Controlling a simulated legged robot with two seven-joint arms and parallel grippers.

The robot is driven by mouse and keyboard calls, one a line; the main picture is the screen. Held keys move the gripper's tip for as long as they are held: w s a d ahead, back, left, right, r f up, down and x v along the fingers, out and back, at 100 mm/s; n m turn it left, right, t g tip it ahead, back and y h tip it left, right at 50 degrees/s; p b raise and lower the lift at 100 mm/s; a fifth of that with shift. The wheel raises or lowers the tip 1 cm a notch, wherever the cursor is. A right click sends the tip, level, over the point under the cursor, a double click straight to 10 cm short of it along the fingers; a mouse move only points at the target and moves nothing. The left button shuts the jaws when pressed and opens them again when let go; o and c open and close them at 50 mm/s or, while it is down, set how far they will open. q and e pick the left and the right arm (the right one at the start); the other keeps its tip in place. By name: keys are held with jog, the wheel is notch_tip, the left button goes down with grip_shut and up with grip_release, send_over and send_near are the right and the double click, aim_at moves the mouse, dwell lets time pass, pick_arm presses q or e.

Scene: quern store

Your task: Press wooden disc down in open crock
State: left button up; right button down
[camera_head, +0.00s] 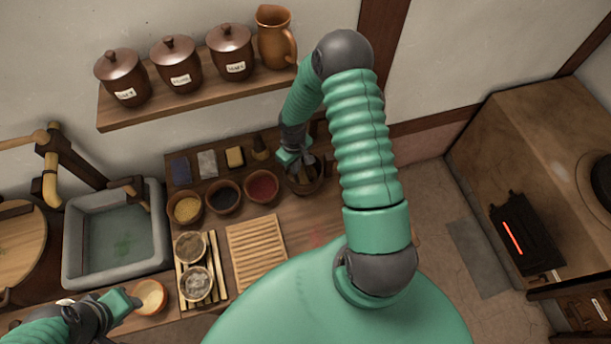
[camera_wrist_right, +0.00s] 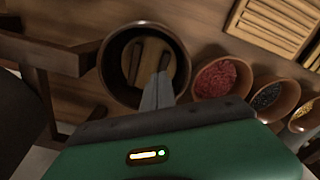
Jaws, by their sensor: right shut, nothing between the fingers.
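The open crock (camera_wrist_right: 110,72) is a dark brown round pot, seen from above in the right wrist view. The wooden disc (camera_wrist_right: 172,62) lies inside it, below the rim, with two dark bars across its top. My right gripper (camera_wrist_right: 161,80) is shut and empty, its fingertips over the near part of the disc. I cannot tell whether they touch it. In the head view my right gripper (camera_head: 309,167) is at the crock (camera_head: 303,188) and hides much of its inside. My left gripper (camera_head: 124,303) is at the lower left, beside a bowl; its jaws are unclear.
Bowls of red (camera_head: 262,187), black (camera_head: 223,196) and yellow (camera_head: 186,208) stuff stand left of the crock. A slatted wooden rack (camera_head: 257,249) lies nearer. A shelf (camera_head: 190,98) with lidded jars is above. A stone sink (camera_head: 117,237) is at left, a pale-filled bowl (camera_head: 150,297) before it.

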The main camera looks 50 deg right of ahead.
jog(key=shift+d+f, duration=0.1)
jog(key=shift+f, duration=0.2)
jog(key=shift+a+f+b, duration=0.3)
jog(key=shift+b, duration=0.1)
jog(key=shift+d, duration=0.15)
jog(key=shift+s+f, duration=0.15)
jog(key=shift+s, duration=0.05)
dwell(1.5)
notch_tip(320, 180, up, 10)
jog(key=p, duration=0.8)
jog(key=shift+w+p, duration=0.2)
jog(key=shift+p, duration=0.15)
